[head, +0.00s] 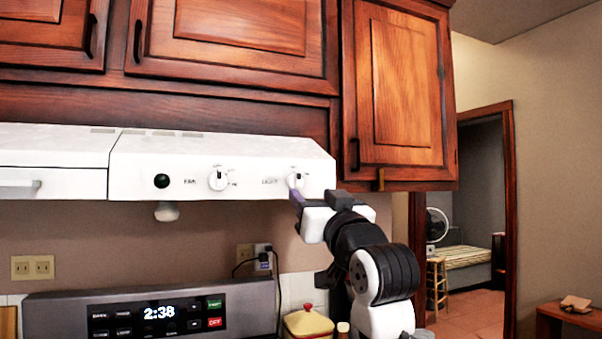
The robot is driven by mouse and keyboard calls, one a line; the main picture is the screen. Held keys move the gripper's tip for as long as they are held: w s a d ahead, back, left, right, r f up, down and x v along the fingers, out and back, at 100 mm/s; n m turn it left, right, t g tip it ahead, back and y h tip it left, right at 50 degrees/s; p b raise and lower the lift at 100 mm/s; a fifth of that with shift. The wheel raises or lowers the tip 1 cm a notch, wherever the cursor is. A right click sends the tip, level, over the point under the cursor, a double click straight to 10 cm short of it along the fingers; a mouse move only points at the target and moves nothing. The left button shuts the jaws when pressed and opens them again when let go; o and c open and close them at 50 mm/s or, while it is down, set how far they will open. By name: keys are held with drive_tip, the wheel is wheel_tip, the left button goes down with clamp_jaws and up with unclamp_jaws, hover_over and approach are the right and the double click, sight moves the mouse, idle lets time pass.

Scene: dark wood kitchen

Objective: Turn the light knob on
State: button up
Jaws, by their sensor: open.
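The white range hood (130,163) spans the left and middle of the head view, under the cabinets. Its light knob (296,179) is a small round white dial at the right end of the front panel, beside the "LIGHT" label. A matching fan knob (218,179) sits to its left, beside the "FAN" label. My gripper (297,197) is raised at the right end of the hood, with its fingertips just below the light knob and overlapping its lower edge in the picture. It is open, with nothing seen between the fingers. I cannot tell whether it touches the knob.
Wooden cabinets (397,95) hang above and right of the hood, close over my arm. Below are a stove panel with a clock (158,312), a yellow lidded jar (307,323) and a wall outlet with a plug (262,257). A doorway opens at right.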

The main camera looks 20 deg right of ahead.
sight(299, 181)
drive_tip(key=p+x, duration=0.2)
drive_tip(key=x, duration=0.5)
drive_tip(key=shift+r+p, duration=0.1)
drive_tip(key=shift+p, duration=0.3)
drive_tip(key=shift+w, duration=0.1)
drive_tip(key=c, duration=1)
drive_tip(key=shift+o, duration=0.2)
drive_tip(key=shift+m, duration=0.3)
drive_tip(key=m+h, duration=0.2)
drive_tip(key=m, duration=0.1)
drive_tip(key=m+h, duration=0.2)
drive_tip(key=m, duration=0.2)
drive_tip(key=shift+a+m+g, duration=0.2)
drive_tip(key=shift+m+g, duration=0.1)
drive_tip(key=m+g+h, duration=0.1)
drive_tip(key=m, duration=0.1)
drive_tip(key=m+h, duration=0.1)
drive_tip(key=m, duration=0.2)
drive_tip(key=m+g+h, duration=0.1)
drive_tip(key=m, duration=0.2)
drive_tip(key=shift+g, duration=0.3)
